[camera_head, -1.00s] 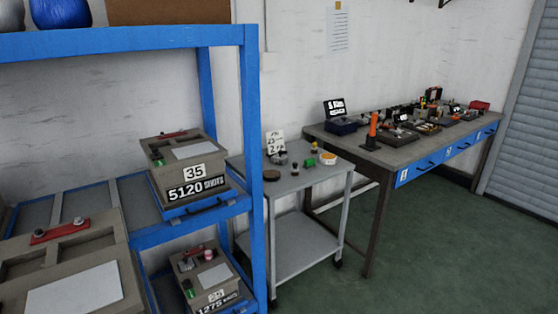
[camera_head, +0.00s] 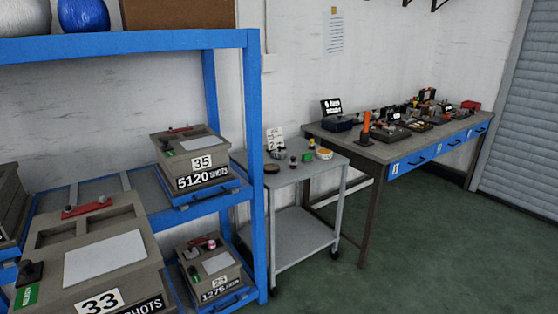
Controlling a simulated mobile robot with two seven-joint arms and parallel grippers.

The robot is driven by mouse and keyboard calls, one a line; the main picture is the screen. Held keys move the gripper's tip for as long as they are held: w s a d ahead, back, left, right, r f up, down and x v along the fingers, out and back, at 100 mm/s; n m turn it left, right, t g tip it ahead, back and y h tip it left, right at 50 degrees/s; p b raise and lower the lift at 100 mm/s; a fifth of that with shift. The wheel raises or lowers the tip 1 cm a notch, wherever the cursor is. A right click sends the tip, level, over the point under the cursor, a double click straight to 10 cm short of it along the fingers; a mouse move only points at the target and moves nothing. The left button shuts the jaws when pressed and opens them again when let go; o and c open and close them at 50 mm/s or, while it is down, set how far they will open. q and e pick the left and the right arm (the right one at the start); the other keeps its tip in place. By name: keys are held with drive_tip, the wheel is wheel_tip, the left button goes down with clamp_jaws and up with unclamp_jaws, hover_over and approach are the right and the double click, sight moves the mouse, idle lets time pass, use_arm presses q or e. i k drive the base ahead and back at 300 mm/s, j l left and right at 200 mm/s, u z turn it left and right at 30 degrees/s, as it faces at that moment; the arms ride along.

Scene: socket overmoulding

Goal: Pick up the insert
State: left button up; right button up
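I cannot single out the insert in the head view; the small parts are too tiny to tell apart. Several small items, including a green block (camera_head: 308,156), lie on the grey cart (camera_head: 292,178). More small parts crowd the workbench (camera_head: 362,148) behind it, with an orange upright piece (camera_head: 366,122) near its left end. Neither of my grippers shows in this view.
A blue shelf rack (camera_head: 257,160) fills the left side. It holds boxy moulds, one marked 35 (camera_head: 196,157) and one marked 33 (camera_head: 95,255). Green floor (camera_head: 430,250) is clear at the right. A grey shutter (camera_head: 520,130) stands at the far right.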

sight(278, 155)
drive_tip(key=k+u, duration=0.15)
drive_tip(key=u, duration=0.25)
drive_tip(key=k+u, duration=0.15)
drive_tip(key=u, duration=0.25)
drive_tip(key=i+l+u, duration=0.1)
drive_tip(key=u, duration=0.3)
drive_tip(key=i+l+u, duration=0.1)
drive_tip(key=u, duration=0.3)
drive_tip(key=i+l, duration=0.1)
drive_tip(key=l, duration=0.35)
drive_tip(key=i+l, duration=0.1)
drive_tip(key=l, duration=0.35)
drive_tip(key=i+l, duration=0.15)
drive_tip(key=l, duration=0.3)
drive_tip(key=i+l, duration=0.1)
drive_tip(key=l, duration=0.35)
drive_tip(key=i+l, duration=0.1)
drive_tip(key=l, duration=0.35)
drive_tip(key=i+l, duration=0.1)
drive_tip(key=l, duration=0.35)
